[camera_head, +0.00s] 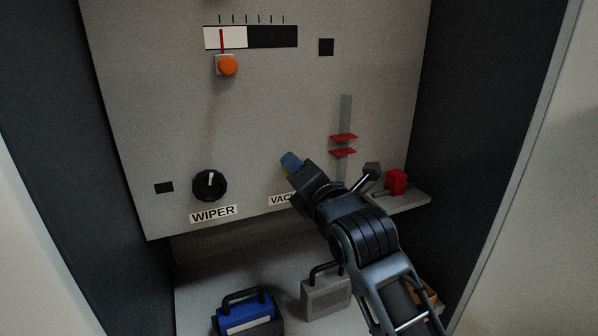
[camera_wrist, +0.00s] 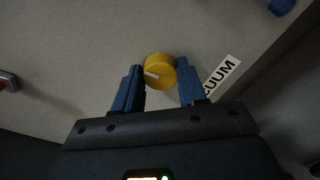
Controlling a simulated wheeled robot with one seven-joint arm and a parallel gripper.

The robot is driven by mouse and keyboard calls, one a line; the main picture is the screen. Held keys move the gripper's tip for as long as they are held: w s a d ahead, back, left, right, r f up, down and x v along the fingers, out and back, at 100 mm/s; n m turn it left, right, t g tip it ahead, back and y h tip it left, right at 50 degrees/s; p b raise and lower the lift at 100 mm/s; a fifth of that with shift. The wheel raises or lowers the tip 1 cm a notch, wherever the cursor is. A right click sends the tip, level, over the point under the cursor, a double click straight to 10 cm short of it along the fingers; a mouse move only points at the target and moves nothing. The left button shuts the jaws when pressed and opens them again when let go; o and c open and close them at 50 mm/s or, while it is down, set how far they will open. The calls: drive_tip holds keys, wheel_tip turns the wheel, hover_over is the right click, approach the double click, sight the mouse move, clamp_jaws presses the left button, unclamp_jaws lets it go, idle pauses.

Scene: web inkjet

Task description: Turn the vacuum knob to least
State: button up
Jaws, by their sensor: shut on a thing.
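The vacuum knob (camera_wrist: 160,71) is a round yellow knob on the grey panel, with a white pointer mark at its lower left in the wrist view. My gripper (camera_wrist: 160,65) has its two blue fingers on opposite sides of the knob, shut on it. The VACUUM label (camera_wrist: 222,77) lies just right of the fingers in the wrist view. In the head view my gripper (camera_head: 291,162) reaches the panel. There it hides the knob and covers part of the label (camera_head: 281,199).
A black WIPER knob (camera_head: 210,186) is left of my gripper. A red slider (camera_head: 343,144) and a small shelf with a red part (camera_head: 396,182) are to the right. An orange button (camera_head: 228,65) sits above. A blue case (camera_head: 246,312) and a grey case (camera_head: 326,293) stand below.

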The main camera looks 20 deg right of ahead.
drive_tip(key=shift+f, duration=0.1)
drive_tip(key=o, duration=1)
drive_tip(key=shift+o, duration=0.2)
drive_tip(key=s+b, duration=0.1)
drive_tip(key=s, duration=0.6)
drive_tip(key=shift+s, duration=0.4)
drive_tip(key=s+a+f+m+g, duration=0.1)
drive_tip(key=s+f+m, duration=0.6)
drive_tip(key=s, duration=0.3)
drive_tip(key=s+a+f+m, duration=0.2)
drive_tip(key=s+f+m, duration=0.4)
drive_tip(key=s+f, duration=0.25)
drive_tip(key=s+d+m+g, duration=0.2)
drive_tip(key=s+m, duration=1)
drive_tip(key=s, duration=1.2)
drive_tip(key=shift+d+r, duration=0.2)
drive_tip(key=shift+d, duration=0.2)
